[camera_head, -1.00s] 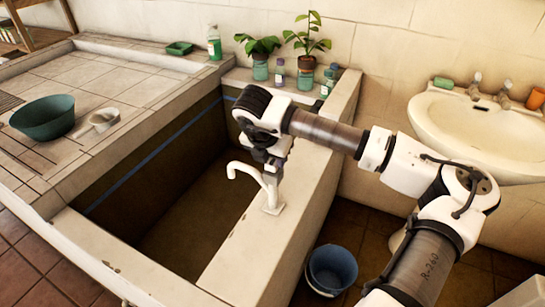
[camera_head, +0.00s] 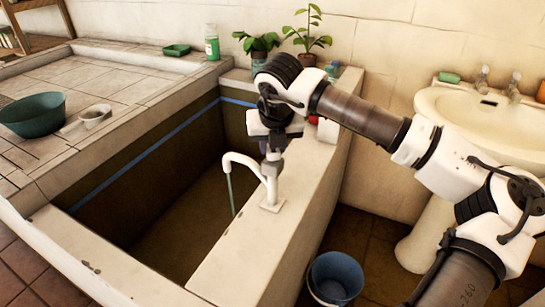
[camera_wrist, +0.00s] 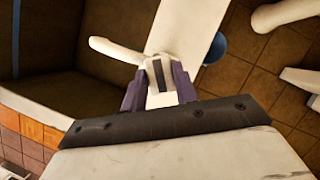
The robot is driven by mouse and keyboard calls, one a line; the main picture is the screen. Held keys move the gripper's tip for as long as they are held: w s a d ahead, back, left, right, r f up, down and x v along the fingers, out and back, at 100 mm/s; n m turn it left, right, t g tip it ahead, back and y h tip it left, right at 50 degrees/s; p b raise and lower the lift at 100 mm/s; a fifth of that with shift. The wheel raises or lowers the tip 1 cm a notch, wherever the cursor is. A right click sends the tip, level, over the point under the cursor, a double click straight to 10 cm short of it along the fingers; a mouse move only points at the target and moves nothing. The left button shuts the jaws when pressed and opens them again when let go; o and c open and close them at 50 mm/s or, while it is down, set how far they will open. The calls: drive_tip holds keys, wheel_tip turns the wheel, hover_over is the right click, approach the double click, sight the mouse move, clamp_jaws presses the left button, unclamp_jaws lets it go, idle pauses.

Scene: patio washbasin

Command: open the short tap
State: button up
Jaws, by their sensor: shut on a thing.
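The short white tap (camera_head: 269,188) stands on the pale ledge of the sunken basin, its curved spout reaching left over the basin. A thin stream of water (camera_head: 230,192) runs down from the spout. My gripper (camera_head: 273,152) is above the tap, pointing down, shut on the tap's handle. In the wrist view the fingers (camera_wrist: 159,88) sit on both sides of the pale handle (camera_wrist: 155,72), and the spout (camera_wrist: 115,49) extends to the upper left. In the head view the gripper largely hides the handle.
The basin (camera_head: 150,175) is deep and open left of the ledge. Potted plants (camera_head: 306,35) and a green bottle (camera_head: 212,45) stand behind. A blue bucket (camera_head: 335,278) is on the floor at right. A white washbasin (camera_head: 480,115) is on the right wall. A teal bowl (camera_head: 32,115) rests at left.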

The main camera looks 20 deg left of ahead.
drive_tip(key=n+y+b, duration=0.1)
drive_tip(key=n, duration=0.1)
drive_tip(key=n+g+b, duration=0.1)
drive_tip(key=n, duration=0.2)
drive_tip(key=shift+w+d+n+y, duration=0.1)
drive_tip(key=shift+d+n+y, duration=0.05)
drive_tip(key=shift+n+y, duration=0.2)
drive_tip(key=n+g, duration=0.1)
drive_tip(key=n, duration=0.1)
drive_tip(key=n+g+y, duration=0.1)
drive_tip(key=n, duration=0.2)
drive_tip(key=shift+w+r+n, duration=0.1)
drive_tip(key=shift+w+n, duration=0.05)
drive_tip(key=shift+n, duration=0.1)
drive_tip(key=o, duration=1)
drive_tip(key=shift+d, duration=0.1)
drive_tip(key=v, duration=1.3)
drive_tip(key=shift+w+r, duration=0.15)
drive_tip(key=shift+r, duration=0.25)
